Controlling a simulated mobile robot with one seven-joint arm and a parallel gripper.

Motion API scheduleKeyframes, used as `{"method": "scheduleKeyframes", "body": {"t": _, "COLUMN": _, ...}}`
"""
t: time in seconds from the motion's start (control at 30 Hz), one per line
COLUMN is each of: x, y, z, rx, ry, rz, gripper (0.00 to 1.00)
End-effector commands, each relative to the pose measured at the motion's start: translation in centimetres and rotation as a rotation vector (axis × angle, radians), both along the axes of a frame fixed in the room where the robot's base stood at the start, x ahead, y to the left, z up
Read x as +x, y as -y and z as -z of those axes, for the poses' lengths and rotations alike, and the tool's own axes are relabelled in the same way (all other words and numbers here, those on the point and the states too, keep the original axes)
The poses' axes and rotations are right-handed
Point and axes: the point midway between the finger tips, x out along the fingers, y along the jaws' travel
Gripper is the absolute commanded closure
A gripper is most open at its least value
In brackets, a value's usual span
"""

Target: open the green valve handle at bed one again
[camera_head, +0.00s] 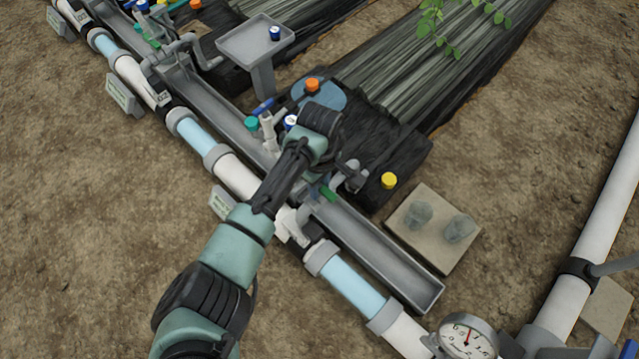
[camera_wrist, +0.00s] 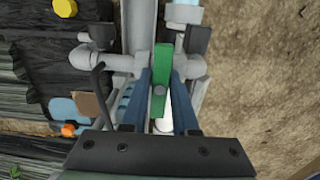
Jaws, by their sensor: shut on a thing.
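The green valve handle (camera_wrist: 161,80) shows in the middle of the wrist view, on grey pipework over the channel. It lies lengthwise between the two blue fingers of my gripper (camera_wrist: 160,95), which is shut on it. In the head view my arm crosses the middle of the picture and hides most of the gripper. A green piece of the handle (camera_head: 328,194) shows there just right of my arm, beside the grey pipe elbows.
A grey channel (camera_head: 375,250) runs diagonally beside the white and clear pipe (camera_head: 352,287). A pressure gauge (camera_head: 467,338) stands at the lower right. A stone slab (camera_head: 432,228) with two grey lumps lies right of the channel. A tray on a post (camera_head: 254,42) stands at the back. Bare soil lies at the left.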

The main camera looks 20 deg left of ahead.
Motion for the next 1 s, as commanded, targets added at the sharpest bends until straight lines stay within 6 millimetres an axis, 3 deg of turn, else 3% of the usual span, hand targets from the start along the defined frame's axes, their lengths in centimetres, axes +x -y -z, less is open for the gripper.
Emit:
{"method": "scheduleKeyframes", "body": {"t": 0.17, "x": -0.12, "y": 0.17, "z": -0.60, "rx": -0.004, "ry": -0.004, "rz": -0.153, "gripper": 1.00}}
{"method": "scheduleKeyframes", "body": {"t": 1.0, "x": -0.16, "y": 0.11, "z": -0.13, "rx": 0.003, "ry": -0.007, "rz": -1.445, "gripper": 1.00}}
